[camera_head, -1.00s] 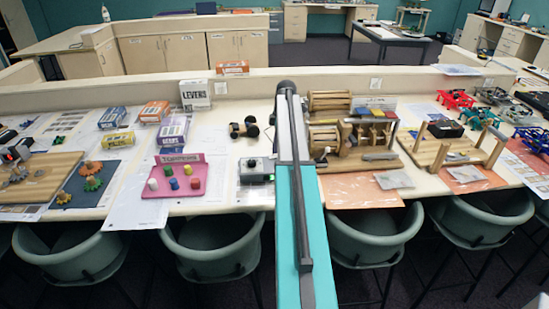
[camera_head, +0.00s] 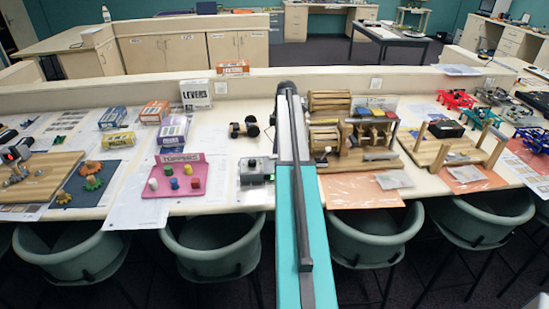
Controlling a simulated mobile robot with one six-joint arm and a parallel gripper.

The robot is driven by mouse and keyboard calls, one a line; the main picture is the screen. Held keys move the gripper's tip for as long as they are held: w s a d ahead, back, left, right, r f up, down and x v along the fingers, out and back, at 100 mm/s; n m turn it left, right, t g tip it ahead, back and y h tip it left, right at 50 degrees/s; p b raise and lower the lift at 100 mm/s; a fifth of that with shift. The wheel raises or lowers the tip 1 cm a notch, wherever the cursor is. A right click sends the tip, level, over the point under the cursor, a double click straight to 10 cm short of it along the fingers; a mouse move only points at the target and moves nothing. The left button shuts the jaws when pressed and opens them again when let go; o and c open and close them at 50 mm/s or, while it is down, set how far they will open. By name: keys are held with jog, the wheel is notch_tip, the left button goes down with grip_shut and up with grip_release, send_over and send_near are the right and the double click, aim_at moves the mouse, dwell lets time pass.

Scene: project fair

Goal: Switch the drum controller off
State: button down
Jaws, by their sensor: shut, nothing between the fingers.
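A small grey and black box (camera_head: 256,171), which looks like the drum controller, sits on the white table just left of my arm. Its switch is too small to read. A wooden machine with drums (camera_head: 352,132) stands on a wooden board just right of my arm. My arm rises through the middle of the picture, covering the strip of table between the box and the machine. My gripper does not show; the arm's far end hides whatever lies behind it.
A pink tray with coloured pegs (camera_head: 174,183) lies left of the box. A black wheeled object (camera_head: 244,128) lies behind it. Several small cartons stand farther left. A wooden frame (camera_head: 455,149) is to the right. Green chairs (camera_head: 213,246) line the table's front edge.

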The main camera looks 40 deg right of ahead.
aim_at(276, 156)
jog(key=shift+f+b, duration=0.4)
jog(key=shift+f, duration=0.5)
dwell(0.8)
jog(key=shift+r, duration=0.15)
notch_tip(276, 156, up, 7)
jog(key=p, duration=0.3)
dwell(0.9)
dwell(0.5)
